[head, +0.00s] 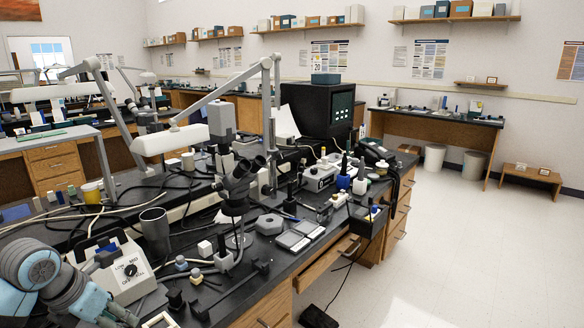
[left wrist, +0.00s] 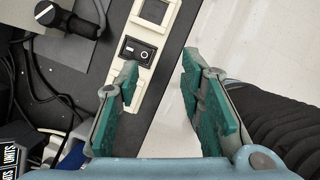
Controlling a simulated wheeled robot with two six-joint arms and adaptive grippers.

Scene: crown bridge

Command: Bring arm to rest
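My left arm (head: 45,275) comes in at the lower left of the head view, over the near end of the black bench (head: 205,290). In the left wrist view my left gripper (left wrist: 160,68) is open, its two teal fingers apart with nothing between them. Beneath and beyond the fingers lies a cream power strip (left wrist: 150,75) with a black rocker switch (left wrist: 137,51), along the bench edge. I cannot tell how high the gripper is above it. My right arm and gripper do not show in either view.
A control box with a dial (head: 125,272) stands close to my left arm. A grey cup (head: 155,232), microscope (head: 238,190) and loose cables crowd the bench. Small blocks lie near its front edge. The pale floor (head: 470,250) at right is mostly clear.

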